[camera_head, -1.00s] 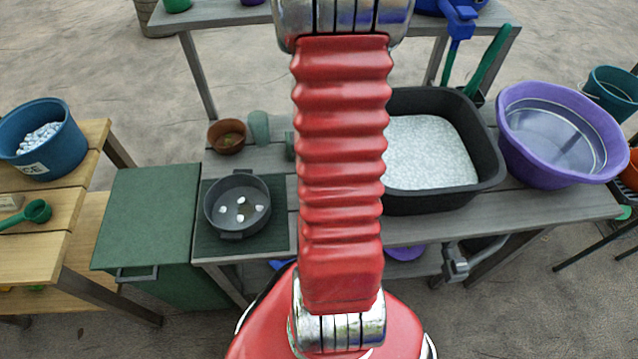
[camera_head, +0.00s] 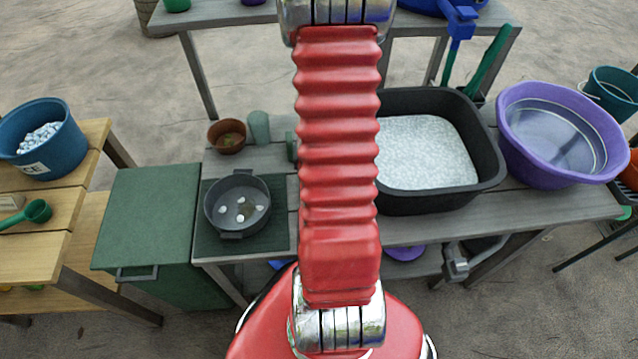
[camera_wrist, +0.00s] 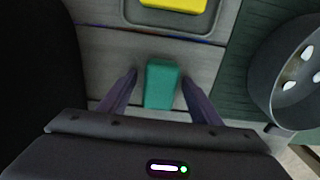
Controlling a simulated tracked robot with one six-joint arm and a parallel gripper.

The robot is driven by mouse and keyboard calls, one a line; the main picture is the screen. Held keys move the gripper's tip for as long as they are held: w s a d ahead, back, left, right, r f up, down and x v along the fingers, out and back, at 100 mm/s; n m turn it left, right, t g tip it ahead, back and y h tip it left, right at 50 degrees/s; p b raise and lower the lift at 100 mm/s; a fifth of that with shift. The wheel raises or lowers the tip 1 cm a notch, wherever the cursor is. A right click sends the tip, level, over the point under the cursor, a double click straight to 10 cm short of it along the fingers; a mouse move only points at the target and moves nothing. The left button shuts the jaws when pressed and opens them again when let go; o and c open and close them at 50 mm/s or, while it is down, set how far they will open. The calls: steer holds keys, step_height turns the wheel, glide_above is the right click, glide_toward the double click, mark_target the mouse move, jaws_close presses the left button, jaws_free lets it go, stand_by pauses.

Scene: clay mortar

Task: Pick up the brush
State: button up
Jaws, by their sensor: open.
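In the wrist view, a teal-green block-like thing (camera_wrist: 161,83) stands between the two fingers of my gripper (camera_wrist: 158,76). The gripper is open, with one finger on each side of it and visible gaps. I cannot tell for sure that this is the brush; no bristles show. In the head view, a teal-green thing (camera_head: 291,147) shows beside my red arm, partly hidden by it. My gripper is out of the head view.
A dark pan (camera_head: 209,205) with white stones sits on a green mat, left of my arm. A black basin (camera_head: 440,203) of white grains is to the right, beside a purple tub (camera_head: 563,176). A yellow thing (camera_wrist: 172,4) lies in a tray. A green cup (camera_head: 258,127) stands close by.

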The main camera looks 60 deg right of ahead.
steer(key=shift+c, duration=0.5)
steer(key=c, duration=1.1)
steer(key=shift+r, duration=0.15)
steer(key=shift+c, duration=0.2)
step_height(320, 180, up, 10)
steer(key=shift+f, duration=0.1)
